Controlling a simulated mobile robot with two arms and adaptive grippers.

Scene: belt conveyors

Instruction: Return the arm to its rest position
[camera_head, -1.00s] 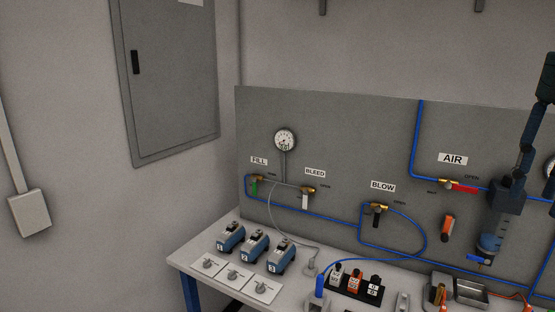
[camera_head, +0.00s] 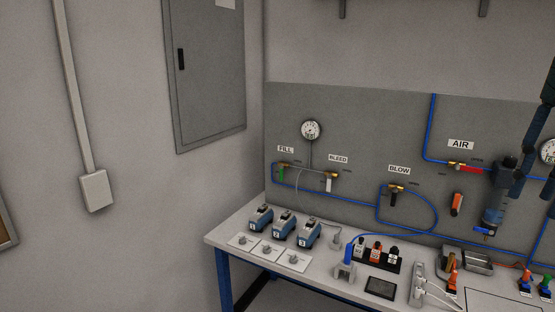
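My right arm comes in at the upper right edge, dark blue and black. Its gripper (camera_head: 528,190) hangs low in front of the grey panel, close to the right of the air filter bowl (camera_head: 493,215). The gripper is dark and small, and its fingers cannot be made out clearly. I cannot tell whether it touches anything. My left arm and gripper are not in view.
The grey panel (camera_head: 350,130) carries blue hoses, valves and gauges. On the white workbench (camera_head: 225,236) stand several blue numbered units, a black holder (camera_head: 383,263), a power strip (camera_head: 417,285) and a metal tray (camera_head: 478,262). Open floor lies left of the bench.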

